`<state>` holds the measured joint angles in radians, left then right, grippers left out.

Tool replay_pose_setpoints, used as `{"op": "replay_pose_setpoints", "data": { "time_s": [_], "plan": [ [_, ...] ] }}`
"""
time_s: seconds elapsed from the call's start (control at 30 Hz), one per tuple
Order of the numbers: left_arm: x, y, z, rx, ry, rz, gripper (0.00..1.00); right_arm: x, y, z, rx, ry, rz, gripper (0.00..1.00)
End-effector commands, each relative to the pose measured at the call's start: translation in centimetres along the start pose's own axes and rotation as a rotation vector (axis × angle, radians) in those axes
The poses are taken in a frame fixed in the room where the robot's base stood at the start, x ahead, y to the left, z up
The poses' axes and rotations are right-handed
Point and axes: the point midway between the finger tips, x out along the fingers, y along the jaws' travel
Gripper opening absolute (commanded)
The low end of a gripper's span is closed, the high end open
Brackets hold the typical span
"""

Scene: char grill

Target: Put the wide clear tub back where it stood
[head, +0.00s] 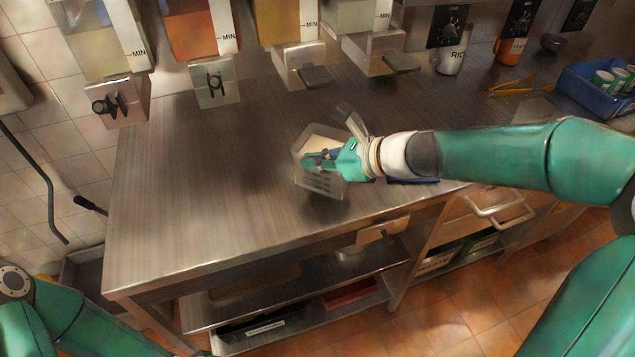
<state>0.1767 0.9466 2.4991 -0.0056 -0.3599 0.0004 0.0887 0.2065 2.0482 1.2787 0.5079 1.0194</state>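The wide clear tub (319,183) is in the middle of the head view, over the steel worktop. It is see-through, with pale content or a pale inside and dark print on its near wall. It looks tilted, with a dark shadow beside it, and seems to be just above the worktop. My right gripper (318,158) reaches in from the right at the tub's upper part, and its fingers look closed on the tub's wall. The fingers hide part of the rim. My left arm shows at the bottom left, but its gripper is out of the picture.
The steel worktop (190,190) is bare on the left. Dispensers with taps (215,82) hang along the back. A rice shaker (452,58), an orange shaker (510,48), yellow tongs (513,88) and a blue crate (590,92) stand at the right. Shelves lie below the front edge.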

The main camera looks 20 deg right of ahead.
Motion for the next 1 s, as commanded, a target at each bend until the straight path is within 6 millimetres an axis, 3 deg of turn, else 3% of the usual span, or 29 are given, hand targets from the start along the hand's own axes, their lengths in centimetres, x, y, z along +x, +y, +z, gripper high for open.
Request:
{"op": "replay_pose_setpoints", "data": {
  "time_s": [0.47, 0.83, 1.0],
  "plan": [
    [1.8, -0.6, 0.0, 0.000, 0.000, 0.000, 0.40, 2.1, 0.1, -4.2, 0.001, -0.002, -0.005, 0.00],
    [1.9, -0.7, 0.0, 0.000, 0.001, 0.000, 0.40, 2.2, 0.1, -4.5, -0.001, -0.003, -0.007, 0.00],
    [1.9, -0.7, 0.0, 0.000, 0.000, 0.000, 0.40, 2.2, 0.1, -4.6, 0.002, 0.000, -0.006, 0.29]
  ]
}}
